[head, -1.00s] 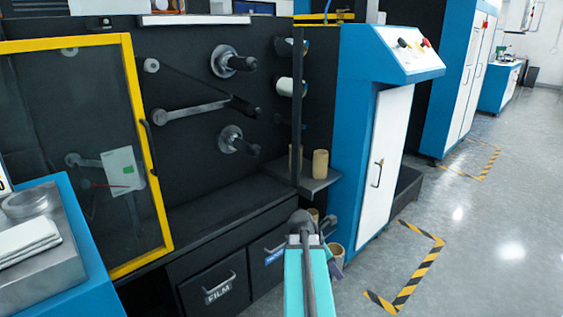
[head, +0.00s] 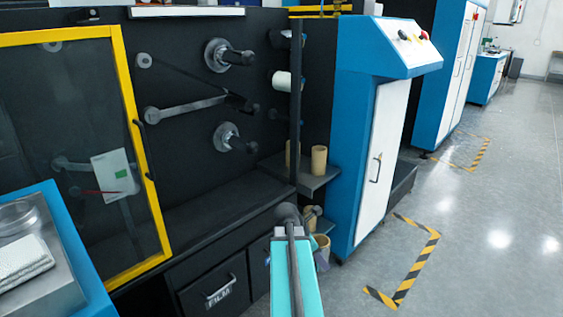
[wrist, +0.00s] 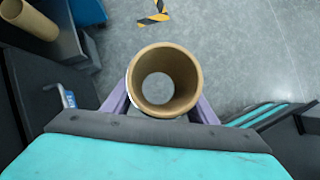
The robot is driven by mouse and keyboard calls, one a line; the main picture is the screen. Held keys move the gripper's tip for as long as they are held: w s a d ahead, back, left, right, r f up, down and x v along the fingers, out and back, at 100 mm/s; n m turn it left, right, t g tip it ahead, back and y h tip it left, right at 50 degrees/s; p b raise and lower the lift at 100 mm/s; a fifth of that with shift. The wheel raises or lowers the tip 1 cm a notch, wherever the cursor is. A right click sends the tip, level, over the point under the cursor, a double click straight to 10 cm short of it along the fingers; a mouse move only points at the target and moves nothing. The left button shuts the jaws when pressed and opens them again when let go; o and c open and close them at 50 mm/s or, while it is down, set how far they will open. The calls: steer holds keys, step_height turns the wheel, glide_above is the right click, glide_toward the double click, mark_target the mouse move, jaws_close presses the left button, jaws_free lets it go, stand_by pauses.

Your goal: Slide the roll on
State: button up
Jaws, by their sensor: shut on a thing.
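My gripper (wrist: 165,106) is shut on a brown cardboard roll (wrist: 163,109), seen end-on in the wrist view with its hollow centre showing floor. A purple finger lies on each side of it. In the head view the roll (head: 323,242) shows beside my teal arm, which partly hides it and the gripper. Two dark spindles with grey flanges, an upper one (head: 232,56) and a lower one (head: 230,139), stick out of the black machine panel. Both look bare. The held roll is apart from them, low and to their right.
Brown cores (head: 318,160) stand on a dark shelf beside a post (head: 296,110). A blue-and-white cabinet (head: 375,150) stands right of the shelf. A yellow-framed door (head: 150,175) is at left. The floor at right is open.

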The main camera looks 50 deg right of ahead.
steer(key=shift+d, duration=0.15)
steer(key=w+a+r+m+t+y+p, duration=0.1)
steer(key=w+r+m+t+y+p, duration=0.7)
steer(key=w+r, duration=0.35)
steer(key=w+d+r+m+t+h+p, duration=0.1)
steer(key=w+r+m+t+p, duration=0.2)
steer(key=r, duration=0.6)
steer(key=w+d+r+m+t+h+p, duration=0.1)
steer(key=w+d+r+m+t+p, duration=0.1)
steer(key=r, duration=0.7)
steer(key=shift+w+m+t+h+p, duration=0.35)
steer(key=shift+w+t+p, duration=0.2)
steer(key=shift+w+t, duration=0.6)
steer(key=shift+w+d+r, duration=0.1)
steer(key=shift+w, duration=0.15)
